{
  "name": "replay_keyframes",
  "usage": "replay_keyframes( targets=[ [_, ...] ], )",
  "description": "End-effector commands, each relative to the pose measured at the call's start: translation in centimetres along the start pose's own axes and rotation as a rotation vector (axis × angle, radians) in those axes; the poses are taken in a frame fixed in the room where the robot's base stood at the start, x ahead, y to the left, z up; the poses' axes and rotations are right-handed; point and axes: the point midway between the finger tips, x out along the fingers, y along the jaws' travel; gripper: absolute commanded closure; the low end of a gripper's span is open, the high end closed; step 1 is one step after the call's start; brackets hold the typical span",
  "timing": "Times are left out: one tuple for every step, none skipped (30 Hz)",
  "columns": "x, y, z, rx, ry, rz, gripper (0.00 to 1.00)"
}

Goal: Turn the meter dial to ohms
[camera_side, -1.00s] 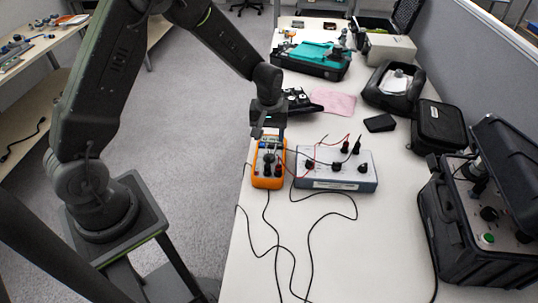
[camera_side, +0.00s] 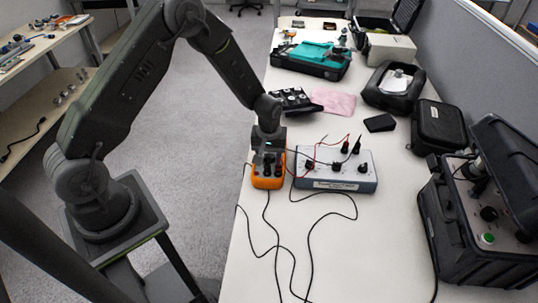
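The orange meter (camera_side: 268,182) lies on the white table near its left edge. Black plugs and leads sit in its lower part. My gripper (camera_side: 267,157) is down at the upper part of the meter and covers its screen and most of its face. The dial is hidden or too small to make out. I cannot tell whether the fingers touch the meter or whether they are open or shut.
A grey box with knobs (camera_side: 336,169) stands just right of the meter, joined to it by leads. Loose black cables (camera_side: 312,230) hang toward the front. An open black case (camera_side: 482,215) stands at the right. A pink cloth (camera_side: 334,103) and black tray (camera_side: 292,100) lie behind.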

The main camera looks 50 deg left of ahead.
Motion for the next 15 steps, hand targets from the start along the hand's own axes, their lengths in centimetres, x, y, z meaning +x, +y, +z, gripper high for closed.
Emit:
replay_keyframes(
  targets=[
    [-0.02,0.0,0.0,0.0,0.0,0.0,0.56],
    [-0.02,0.0,0.0,0.0,0.0,0.0,0.59],
    [-0.03,0.0,-0.01,0.0,0.0,0.0,0.63],
    [-0.02,0.0,0.0,0.0,0.0,0.0,0.66],
    [-0.03,0.0,0.0,0.0,0.0,0.0,0.69],
    [-0.03,0.0,0.0,0.0,0.0,0.0,0.73],
    [-0.03,0.0,-0.01,0.0,0.0,0.0,0.75],
    [-0.03,0.0,-0.01,0.0,0.0,0.0,0.78],
    [-0.03,0.0,-0.01,0.0,0.0,0.0,0.82],
    [-0.04,0.01,-0.01,0.0,0.0,0.0,0.85],
    [-0.04,0.01,-0.01,0.0,0.0,0.0,0.86],
    [-0.04,0.01,-0.01,0.001,0.0,0.0,0.86],
    [-0.04,0.01,-0.01,0.002,0.0,0.0,0.86],
    [-0.04,0.01,-0.01,0.004,0.0,0.0,0.86],
    [-0.04,0.0,-0.01,0.009,0.0,0.0,0.86]
  ],
)
